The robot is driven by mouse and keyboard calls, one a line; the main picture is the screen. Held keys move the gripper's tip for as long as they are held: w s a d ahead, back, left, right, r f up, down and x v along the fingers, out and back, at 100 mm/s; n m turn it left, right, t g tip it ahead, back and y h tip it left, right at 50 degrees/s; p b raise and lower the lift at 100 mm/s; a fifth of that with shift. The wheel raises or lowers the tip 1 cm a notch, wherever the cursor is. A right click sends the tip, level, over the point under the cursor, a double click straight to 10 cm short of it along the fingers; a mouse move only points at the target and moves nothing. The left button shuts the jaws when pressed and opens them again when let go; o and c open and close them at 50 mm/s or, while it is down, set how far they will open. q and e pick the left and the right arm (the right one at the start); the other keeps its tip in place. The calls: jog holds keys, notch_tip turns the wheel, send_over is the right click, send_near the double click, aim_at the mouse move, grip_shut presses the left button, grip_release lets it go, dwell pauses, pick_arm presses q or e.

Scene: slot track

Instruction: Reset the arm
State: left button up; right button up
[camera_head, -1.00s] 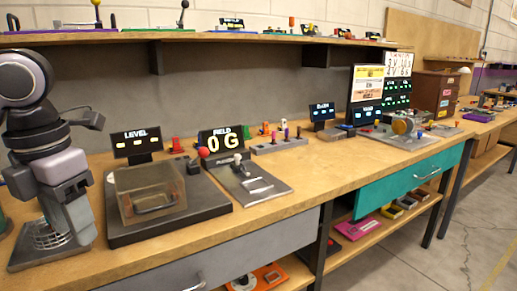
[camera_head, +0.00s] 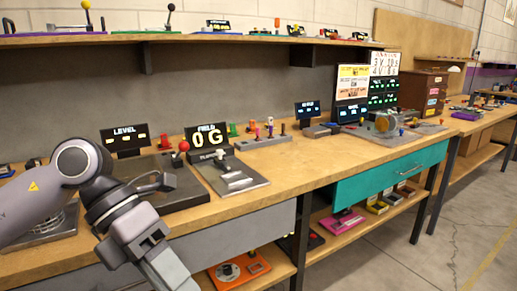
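My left arm comes in from the left edge, low in front of the bench. My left gripper (camera_head: 172,272) points down and to the right in front of the grey drawer, near the bottom edge of the view. Its fingertips are cut off or too unclear to tell open from shut, and I see nothing held. The arm hides most of the clear box on the dark base (camera_head: 195,190) by the LEVEL display (camera_head: 125,139). My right gripper is not in view.
Right of my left arm, a plate with a lever (camera_head: 232,179) stands by the FIELD display (camera_head: 208,140) reading 0 G. A red-knobbed lever (camera_head: 184,146) stands beside it. The wooden bench (camera_head: 300,165) has free room along its front. A shelf (camera_head: 160,38) runs above.

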pick_arm(q)
jog(key=s+d+r+n+h, duration=0.25)
jog(key=d+n+h, duration=0.25)
jog(key=d+h, duration=0.65)
jog(key=w+a+f+n+t+y, duration=0.4)
jog(key=a+f+n+t, duration=0.25)
jog(key=n+t, duration=0.6)
jog(key=w+a+f+n+t+y, duration=0.45)
jog(key=f+n+t, duration=0.4)
jog(key=n, duration=0.75)
jog(key=s+a+f+n+g+y, duration=0.4)
jog(key=s+f, duration=0.3)
jog(key=f, duration=0.4)
jog(key=s+a+f+n+g+y, duration=0.45)
jog(key=s+f, duration=0.25)
jog(key=f, duration=0.4)
notch_tip(320, 180, up, 12)
jog(key=a+m+t+p, duration=0.1)
jog(key=p, duration=1.4)
jog(key=shift+a, duration=0.15)
jog(key=shift+s, duration=0.1)
